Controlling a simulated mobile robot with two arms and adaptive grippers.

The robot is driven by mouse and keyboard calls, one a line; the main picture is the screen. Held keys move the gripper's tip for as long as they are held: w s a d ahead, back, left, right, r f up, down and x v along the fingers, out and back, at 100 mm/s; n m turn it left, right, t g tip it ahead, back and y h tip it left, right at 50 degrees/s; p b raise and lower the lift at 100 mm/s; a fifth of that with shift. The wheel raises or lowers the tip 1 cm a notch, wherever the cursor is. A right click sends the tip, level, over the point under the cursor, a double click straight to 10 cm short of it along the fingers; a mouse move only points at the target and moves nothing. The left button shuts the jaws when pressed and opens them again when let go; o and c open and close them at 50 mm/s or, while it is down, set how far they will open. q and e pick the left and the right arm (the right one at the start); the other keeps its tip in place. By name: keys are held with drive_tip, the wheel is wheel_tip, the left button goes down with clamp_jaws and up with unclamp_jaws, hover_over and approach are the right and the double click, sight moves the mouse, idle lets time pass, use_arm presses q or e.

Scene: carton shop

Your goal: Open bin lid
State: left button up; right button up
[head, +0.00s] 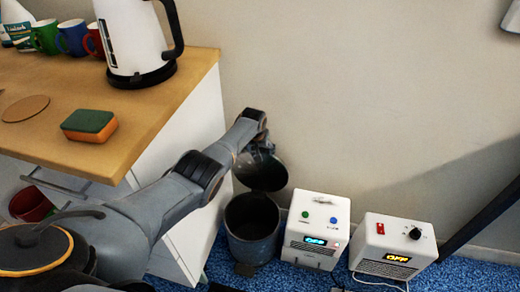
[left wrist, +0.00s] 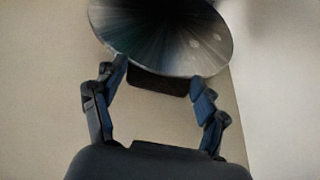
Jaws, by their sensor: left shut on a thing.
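A dark grey round bin (head: 255,246) stands on the floor against the wall, beside the counter. Its lid (head: 263,174) is raised and tilted up, so the dark inside of the bin shows. My left gripper (head: 262,146) is at the top of the lid and is shut on it. In the left wrist view the shiny lid (left wrist: 165,35) fills the top, with the two fingers of the left gripper (left wrist: 160,76) on either side of its lower edge. The exact contact is hard to see. My right gripper is not in view.
The counter (head: 150,105) at the left holds a kettle (head: 130,40), a sponge (head: 89,125), a coaster (head: 25,108) and several mugs (head: 70,38). Two white boxes with displays, one nearer (head: 316,230) and one farther right (head: 393,248), stand right of the bin on blue carpet.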

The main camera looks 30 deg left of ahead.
use_arm(q)
drive_tip(key=shift+s+f, duration=0.2)
drive_tip(key=shift+f, duration=0.1)
drive_tip(key=o, duration=1.7)
drive_tip(key=shift+w+f, duration=0.1)
drive_tip(key=shift+w, duration=0.05)
drive_tip(key=shift+r, duration=0.2)
drive_tip(key=v, duration=1.2)
